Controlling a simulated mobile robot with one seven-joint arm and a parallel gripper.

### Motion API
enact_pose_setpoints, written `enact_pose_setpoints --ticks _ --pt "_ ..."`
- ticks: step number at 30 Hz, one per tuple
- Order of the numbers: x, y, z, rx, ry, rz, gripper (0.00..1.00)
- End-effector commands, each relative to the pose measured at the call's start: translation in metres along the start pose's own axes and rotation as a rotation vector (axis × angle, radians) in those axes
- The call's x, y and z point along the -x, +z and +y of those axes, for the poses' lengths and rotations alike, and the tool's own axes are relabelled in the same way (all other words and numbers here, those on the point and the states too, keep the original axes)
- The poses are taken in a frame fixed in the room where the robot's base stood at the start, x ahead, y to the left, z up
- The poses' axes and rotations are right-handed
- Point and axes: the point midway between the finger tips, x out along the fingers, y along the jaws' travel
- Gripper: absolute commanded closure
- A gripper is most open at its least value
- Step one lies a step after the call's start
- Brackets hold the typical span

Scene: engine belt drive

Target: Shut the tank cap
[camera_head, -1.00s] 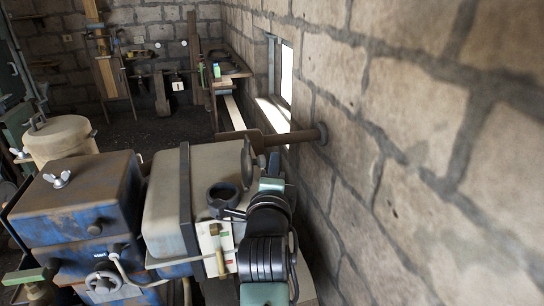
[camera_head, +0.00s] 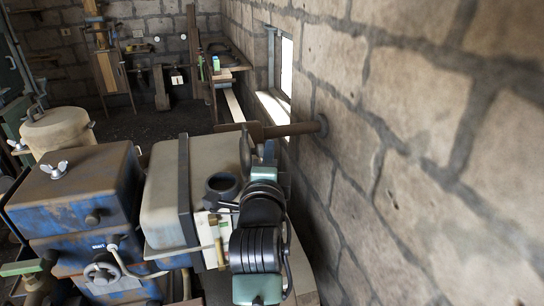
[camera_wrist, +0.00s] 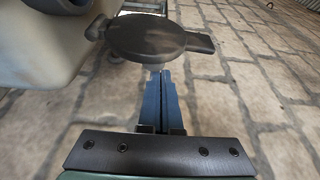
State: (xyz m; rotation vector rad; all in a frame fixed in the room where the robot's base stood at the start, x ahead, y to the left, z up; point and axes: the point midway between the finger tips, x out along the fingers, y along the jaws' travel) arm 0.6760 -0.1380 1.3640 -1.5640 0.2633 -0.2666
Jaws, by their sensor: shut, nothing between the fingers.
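The pale tank (camera_head: 170,205) with a dark strap stands in the middle of the head view. Its round dark filler neck (camera_head: 222,184) is open on top. The dark cap (camera_head: 245,150) stands up edge-on behind the neck, swung open. In the wrist view the cap (camera_wrist: 145,38) is a dark disc with a tab to its right and a hinge at its left by the tank (camera_wrist: 50,40). My gripper (camera_wrist: 160,75) is shut and empty, its fingertips just below the disc; contact is unclear. In the head view my gripper (camera_head: 269,152) is right of the cap, partly hidden by my wrist.
A stone wall (camera_head: 430,150) runs close along the right, with a brown pipe (camera_head: 285,130) reaching from it behind the tank. A blue engine box (camera_head: 75,195) with a wing nut stands at left. A beige drum (camera_head: 58,132) is behind it. Open floor lies farther back.

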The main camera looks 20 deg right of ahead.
Motion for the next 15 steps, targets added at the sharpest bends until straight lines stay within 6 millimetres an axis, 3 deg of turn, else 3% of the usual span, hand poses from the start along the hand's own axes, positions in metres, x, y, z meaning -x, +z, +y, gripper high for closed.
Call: enact_pose_setpoints --ticks 8,15 --pt "0.002 0.007 0.0 0.083 -0.031 -0.003 1.0" --pt "0.007 0.02 -0.004 0.258 -0.094 -0.003 1.0"
